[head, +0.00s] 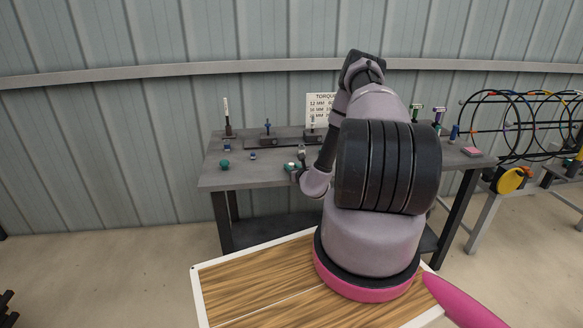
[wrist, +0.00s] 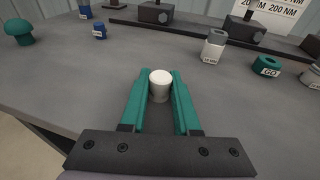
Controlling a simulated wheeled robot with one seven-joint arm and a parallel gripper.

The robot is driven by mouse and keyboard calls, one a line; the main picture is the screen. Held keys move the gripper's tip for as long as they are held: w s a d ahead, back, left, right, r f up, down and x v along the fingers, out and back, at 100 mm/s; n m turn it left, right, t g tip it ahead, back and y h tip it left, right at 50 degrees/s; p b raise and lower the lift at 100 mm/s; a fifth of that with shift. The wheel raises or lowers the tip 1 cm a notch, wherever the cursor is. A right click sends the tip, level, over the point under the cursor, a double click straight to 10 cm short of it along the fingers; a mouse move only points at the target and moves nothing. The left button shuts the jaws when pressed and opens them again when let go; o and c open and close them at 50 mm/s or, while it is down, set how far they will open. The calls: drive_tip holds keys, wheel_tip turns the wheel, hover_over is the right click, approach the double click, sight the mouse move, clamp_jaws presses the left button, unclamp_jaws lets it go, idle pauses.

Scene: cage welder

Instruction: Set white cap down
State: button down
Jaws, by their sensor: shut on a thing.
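The white cap (wrist: 160,84) is a small pale cylinder with a rounded top. It stands upright between the teal fingers of my gripper (wrist: 161,88) in the wrist view. My gripper is shut on it, with a finger on each side. The cap is over the grey workbench (wrist: 60,75); I cannot tell whether its base touches the surface. In the head view my gripper (head: 291,166) shows small at the bench's front part, partly hidden by my arm.
A teal mushroom-shaped piece (wrist: 18,31) and a blue piece (wrist: 99,30) lie to the left. A grey labelled piece (wrist: 213,45) and a teal ring marked 60 (wrist: 267,66) stand to the right. Black blocks (wrist: 158,13) line the back. Bench around the cap is clear.

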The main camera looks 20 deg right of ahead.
drive_tip(key=c, duration=0.6)
unclamp_jaws()
drive_tip(key=shift+c, duration=0.2)
